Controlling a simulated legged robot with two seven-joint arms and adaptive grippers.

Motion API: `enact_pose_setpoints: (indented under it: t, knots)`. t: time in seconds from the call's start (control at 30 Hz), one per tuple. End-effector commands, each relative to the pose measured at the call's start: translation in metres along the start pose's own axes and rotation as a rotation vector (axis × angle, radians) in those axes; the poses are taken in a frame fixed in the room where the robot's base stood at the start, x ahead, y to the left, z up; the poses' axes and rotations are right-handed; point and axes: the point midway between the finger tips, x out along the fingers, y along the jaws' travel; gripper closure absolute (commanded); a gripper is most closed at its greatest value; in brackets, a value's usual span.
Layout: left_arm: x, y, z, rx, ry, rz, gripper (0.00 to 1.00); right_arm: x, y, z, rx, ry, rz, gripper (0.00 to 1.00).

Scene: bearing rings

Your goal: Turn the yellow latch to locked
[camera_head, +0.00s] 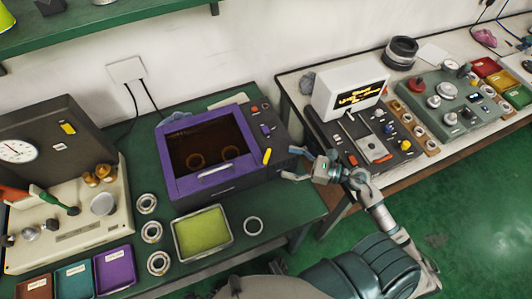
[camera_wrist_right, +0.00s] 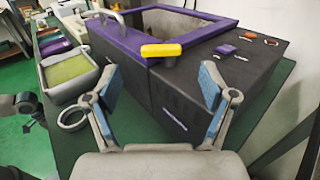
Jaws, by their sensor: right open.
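The yellow latch (camera_head: 267,156) is a short bar on the front corner of a dark box with a purple-framed door (camera_head: 166,160). In the head view it stands tilted; in the right wrist view the latch (camera_wrist_right: 161,50) lies roughly level across the picture, at the door's edge. My right gripper (camera_head: 290,164) is just right of the latch, pointing at it. In the right wrist view the open, empty right gripper (camera_wrist_right: 160,92) has its blue-padded fingers on either side below the latch, apart from it. My left gripper is not in view.
A green-filled tray (camera_head: 203,232), a loose ring (camera_head: 253,226) and several bearing rings (camera_head: 151,232) lie in front of the box. A console with a screen (camera_head: 350,95) stands on the bench at right. A gap separates the two benches.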

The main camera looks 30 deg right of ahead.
Motion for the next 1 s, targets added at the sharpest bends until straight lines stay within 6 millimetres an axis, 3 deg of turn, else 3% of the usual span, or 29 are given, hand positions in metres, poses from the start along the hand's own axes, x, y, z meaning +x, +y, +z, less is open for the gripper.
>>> enact_pose_setpoints:
  t: [0.2, 0.33, 0.5, 0.77, 0.83, 1.0]
  knots:
    - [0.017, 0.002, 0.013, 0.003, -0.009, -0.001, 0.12, 0.047, -0.002, 0.003, 0.001, -0.006, 0.000, 0.17]
    - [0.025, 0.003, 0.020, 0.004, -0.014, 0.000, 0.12, 0.067, -0.002, 0.002, 0.004, -0.004, -0.001, 0.17]
    - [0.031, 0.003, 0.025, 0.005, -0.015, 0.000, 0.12, 0.079, -0.002, 0.001, 0.004, -0.003, -0.002, 0.17]
    - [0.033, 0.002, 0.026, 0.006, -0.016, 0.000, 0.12, 0.081, -0.001, 0.000, 0.004, -0.002, -0.001, 0.17]
    - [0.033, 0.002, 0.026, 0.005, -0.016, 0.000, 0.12, 0.081, -0.001, 0.000, 0.004, -0.002, -0.001, 0.27]
    - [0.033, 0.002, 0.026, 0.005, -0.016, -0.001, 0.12, 0.080, -0.002, -0.001, 0.005, -0.002, -0.002, 0.69]
